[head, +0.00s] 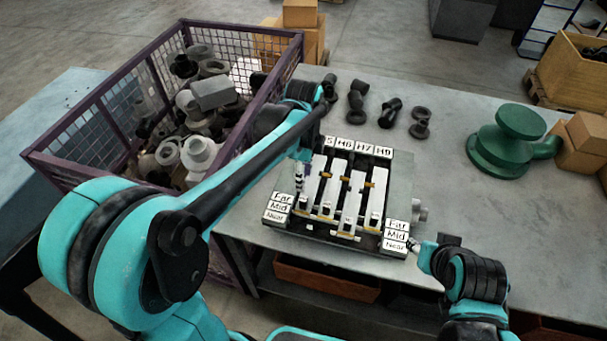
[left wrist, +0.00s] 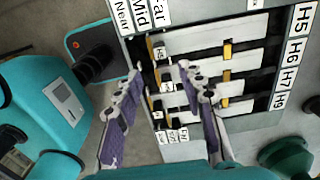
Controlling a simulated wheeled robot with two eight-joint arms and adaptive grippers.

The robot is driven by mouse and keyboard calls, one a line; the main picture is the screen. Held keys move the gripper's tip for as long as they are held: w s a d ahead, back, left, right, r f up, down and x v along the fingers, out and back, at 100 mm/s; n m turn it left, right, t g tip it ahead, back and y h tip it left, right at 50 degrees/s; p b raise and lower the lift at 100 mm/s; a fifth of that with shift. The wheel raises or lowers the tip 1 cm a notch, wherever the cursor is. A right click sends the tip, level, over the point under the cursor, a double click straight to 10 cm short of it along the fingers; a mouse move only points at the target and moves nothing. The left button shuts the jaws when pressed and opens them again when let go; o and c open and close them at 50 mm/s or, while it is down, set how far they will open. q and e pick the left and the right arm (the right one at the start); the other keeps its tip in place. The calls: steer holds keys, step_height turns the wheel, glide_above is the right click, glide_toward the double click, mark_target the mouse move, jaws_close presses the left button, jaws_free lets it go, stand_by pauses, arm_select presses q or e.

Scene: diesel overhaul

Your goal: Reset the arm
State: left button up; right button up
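My left gripper (head: 300,176) hangs over the left part of the labelled fixture (head: 395,180) in the head view. In the left wrist view its two purple-padded fingers (left wrist: 156,80) are spread apart, with nothing between them. The fixture's white bars and its H5 to H9 labels (left wrist: 293,60) show beyond the fingers. My right gripper (head: 428,252) is low at the fixture's near right corner, beside the Near label. It is too small and partly hidden to tell its finger state.
A purple mesh crate (head: 100,105) full of grey and dark pipe parts stands left of the table. Several dark fittings (head: 390,112) lie behind the fixture. A green flanged part (head: 513,140) and cardboard boxes (head: 585,132) are at the right. The table is clear between them.

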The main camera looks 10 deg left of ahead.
stand_by(0.3)
arm_select(q)
steer(key=s+a+f+n+t+b, duration=0.2)
steer(key=s+f+n+t+b, duration=0.1)
steer(key=s+n, duration=0.4)
steer(key=s+a+f+n+t+b, duration=0.2)
steer(key=s+f+n+t+b, duration=0.2)
steer(key=n, duration=0.7)
step_height(320, 180, down, 2)
steer(key=s+b, duration=0.2)
steer(key=b, duration=0.1)
steer(key=shift+s+a, duration=0.35)
steer(key=shift+a, duration=0.05)
